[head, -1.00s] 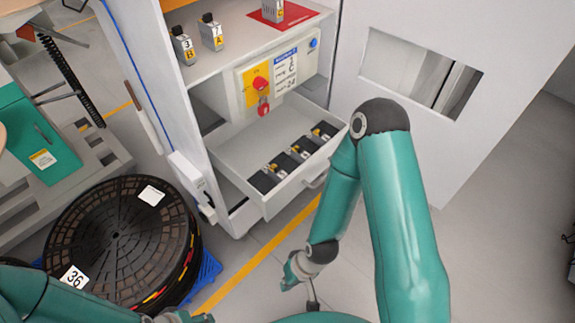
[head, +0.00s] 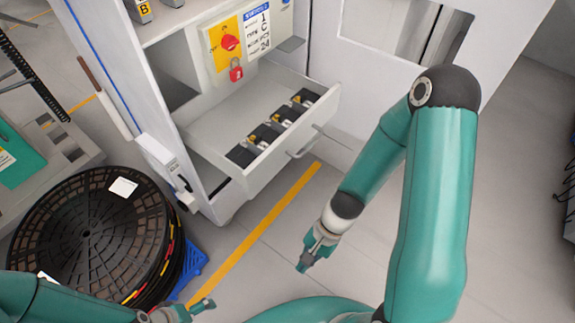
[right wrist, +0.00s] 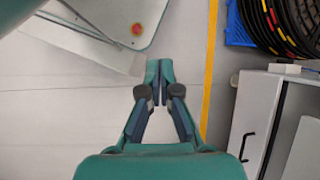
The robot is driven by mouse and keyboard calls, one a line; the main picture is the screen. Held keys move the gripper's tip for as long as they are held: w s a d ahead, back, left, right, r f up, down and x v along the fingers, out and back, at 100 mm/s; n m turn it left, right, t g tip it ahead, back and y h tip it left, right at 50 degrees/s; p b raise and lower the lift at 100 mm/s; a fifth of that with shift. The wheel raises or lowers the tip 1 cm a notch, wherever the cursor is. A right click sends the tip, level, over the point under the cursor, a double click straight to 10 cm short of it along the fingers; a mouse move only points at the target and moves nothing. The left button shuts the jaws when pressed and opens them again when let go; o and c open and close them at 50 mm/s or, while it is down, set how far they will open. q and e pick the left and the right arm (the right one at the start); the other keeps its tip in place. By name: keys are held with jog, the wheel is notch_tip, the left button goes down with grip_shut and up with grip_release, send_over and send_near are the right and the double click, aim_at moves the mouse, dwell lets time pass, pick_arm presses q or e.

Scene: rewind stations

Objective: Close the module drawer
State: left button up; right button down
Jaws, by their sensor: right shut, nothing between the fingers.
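The module drawer (head: 291,139) is pulled out of the white cabinet in the head view. Several dark modules (head: 270,132) lie in a row inside it. Its bar handle (head: 304,146) is on the front panel. In the right wrist view a pale front with a dark handle (right wrist: 245,147), apparently the drawer's, is at the lower right. My right gripper (head: 306,262) is shut and empty, in front of and below the drawer, apart from it; its fingertips also show in the right wrist view (right wrist: 160,72). My left gripper (head: 188,312) is at the bottom edge, its jaws unclear.
A stack of black reels (head: 95,235) stands on a blue pallet (head: 195,262) at left. A yellow floor line (head: 250,238) runs past the drawer. Above the drawer are a red knob and padlock (head: 236,70). The floor right of the line is clear.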

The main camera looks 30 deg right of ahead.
jog(key=w+d+f+m+t+y+b, duration=0.1)
jog(key=w+f+m+t+y+b, duration=0.2)
jog(key=m+b, duration=0.4)
jog(key=m+t+h+b, duration=0.2)
jog(key=m+t+b, duration=1)
jog(key=t, duration=0.3)
send_near(280, 145)
jog(key=b+x, duration=0.2)
jog(key=x, duration=0.4)
jog(key=shift+w+a, duration=0.2)
jog(key=shift+w+a+r, duration=0.1)
jog(key=shift+w+a, duration=0.05)
jog(key=shift+w, duration=0.2)
pick_arm(q)
notch_tip(280, 145, down, 24)
jog(key=shift+f, duration=0.2)
pick_arm(e)
jog(key=shift+w, duration=0.1)
